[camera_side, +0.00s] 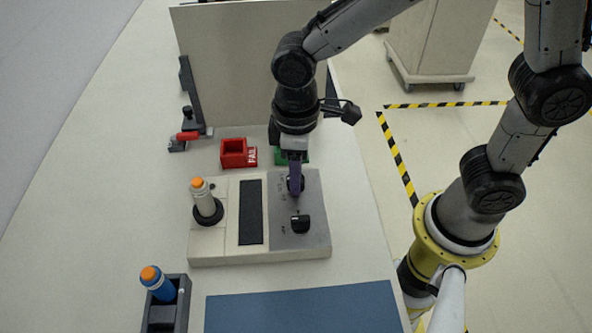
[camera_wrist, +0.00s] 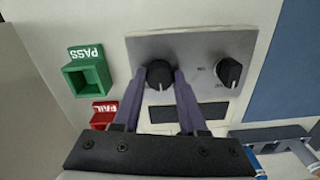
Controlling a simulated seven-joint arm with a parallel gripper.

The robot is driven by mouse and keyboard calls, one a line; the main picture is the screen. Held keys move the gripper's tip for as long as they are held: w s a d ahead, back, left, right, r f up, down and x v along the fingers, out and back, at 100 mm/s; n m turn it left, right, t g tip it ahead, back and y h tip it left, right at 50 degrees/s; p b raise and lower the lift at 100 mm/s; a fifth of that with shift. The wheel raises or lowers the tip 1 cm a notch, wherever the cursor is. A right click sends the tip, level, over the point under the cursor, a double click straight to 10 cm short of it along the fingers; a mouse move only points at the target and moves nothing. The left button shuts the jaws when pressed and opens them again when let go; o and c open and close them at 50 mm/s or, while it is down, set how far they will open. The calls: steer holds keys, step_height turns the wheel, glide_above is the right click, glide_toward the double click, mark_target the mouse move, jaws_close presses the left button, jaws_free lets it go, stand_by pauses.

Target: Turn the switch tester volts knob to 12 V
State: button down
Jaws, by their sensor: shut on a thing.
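The switch tester (camera_side: 222,254) is a pale box with a grey panel carrying two black knobs. My gripper (camera_side: 295,188) points down over the panel's far knob. In the wrist view its purple fingers stand on both sides of that black knob (camera_wrist: 159,76), shut on it. The markings around this knob are too small or covered to read, so I cannot tell its setting. The nearer knob (camera_side: 300,224) stands free; in the wrist view this second knob (camera_wrist: 229,72) has small on/off lettering beside it.
A red FAIL bin (camera_side: 234,153) and a green PASS bin (camera_wrist: 87,77) stand behind the tester. An orange-topped pale cylinder (camera_side: 201,193) stands in the tester's left socket. A blue cylinder (camera_side: 160,287) sits in a dark holder. A blue mat (camera_side: 300,309) lies in front.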

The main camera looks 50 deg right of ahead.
steer(key=shift+r, duration=0.1)
stand_by(0.4)
steer(key=shift+c, duration=2.2)
jaws_free()
step_height(320, 180, up, 14)
steer(key=shift+w+d, duration=0.1)
